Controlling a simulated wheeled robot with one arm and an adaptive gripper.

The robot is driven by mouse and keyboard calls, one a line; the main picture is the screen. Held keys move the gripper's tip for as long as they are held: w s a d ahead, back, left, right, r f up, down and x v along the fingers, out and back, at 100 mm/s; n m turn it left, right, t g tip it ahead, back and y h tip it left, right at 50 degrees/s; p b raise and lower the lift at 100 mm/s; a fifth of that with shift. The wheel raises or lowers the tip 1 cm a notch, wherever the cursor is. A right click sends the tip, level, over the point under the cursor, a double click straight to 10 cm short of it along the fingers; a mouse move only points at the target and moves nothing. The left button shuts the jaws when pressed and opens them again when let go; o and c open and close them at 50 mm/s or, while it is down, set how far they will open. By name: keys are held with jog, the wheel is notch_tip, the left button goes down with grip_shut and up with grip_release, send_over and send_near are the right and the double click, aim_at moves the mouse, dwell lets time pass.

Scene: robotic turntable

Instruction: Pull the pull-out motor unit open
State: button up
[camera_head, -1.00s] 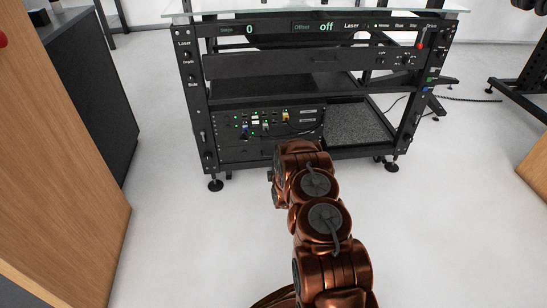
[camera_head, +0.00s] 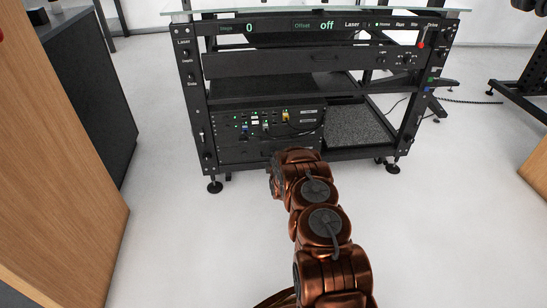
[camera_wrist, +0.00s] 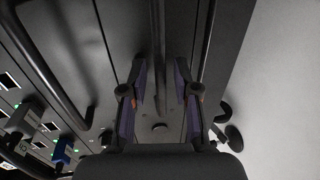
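The dark pull-out motor unit appears to be the low drawer front (camera_head: 238,152) below the port panel in the head view, and it looks closed. In the wrist view its dark face (camera_wrist: 120,40) fills the middle. A dark bar handle (camera_wrist: 157,30) runs lengthwise between the two fingers of my gripper (camera_wrist: 160,70). The fingers are apart, with a visible gap on both sides of the bar; contact does not show. In the head view my arm hides the gripper and the drawer's right part.
The port panel (camera_head: 240,119) has lit LEDs and plugged cables; its own handle (camera_wrist: 45,70) lies left of my fingers in the wrist view. A black mat (camera_head: 355,125) lies on the shelf to the right. A wooden cabinet (camera_head: 60,170) stands at left. The floor before the rack is clear.

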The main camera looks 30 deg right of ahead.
grip_shut()
jog(key=shift+a, duration=0.1)
dwell(0.4)
